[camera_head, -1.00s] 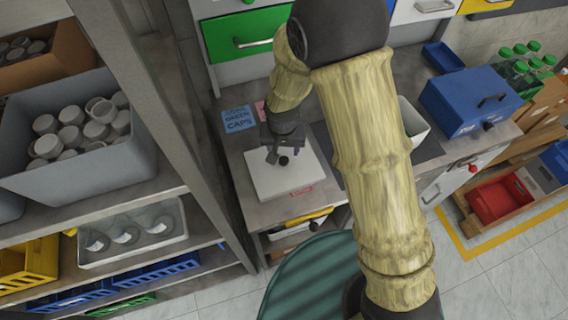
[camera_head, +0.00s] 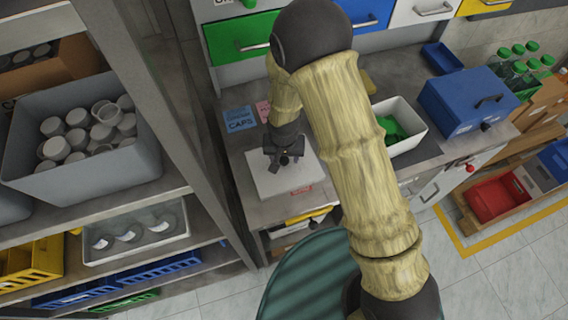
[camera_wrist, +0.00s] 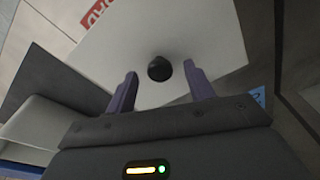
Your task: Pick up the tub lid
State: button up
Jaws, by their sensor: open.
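The tub lid (camera_head: 264,186) is a flat white panel with red lettering, lying on the grey counter. A round black knob (camera_wrist: 159,68) stands up from its middle. My gripper (camera_head: 285,161) is over the lid, pointing down, and hides most of the knob in the head view. In the wrist view my gripper (camera_wrist: 160,70) is open, with one purple finger on each side of the knob in the picture. A gap shows on both sides of the knob. I cannot tell whether the fingertips are down at knob height.
A white tub (camera_head: 412,148) with green caps stands right of my arm. A blue box (camera_head: 465,100) is farther right. Blue and pink cards (camera_head: 240,119) lie behind the lid. A shelf post (camera_head: 178,120) rises close on the left, beside a grey bin (camera_head: 85,183) of jars.

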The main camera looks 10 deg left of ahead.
aim_at(284, 160)
jog(key=shift+c, duration=0.4)
grip_shut()
jog(key=shift+r, duration=0.1)
notch_tip(284, 160, up, 10)
jog(key=b, duration=0.2)
dwell(0.6)
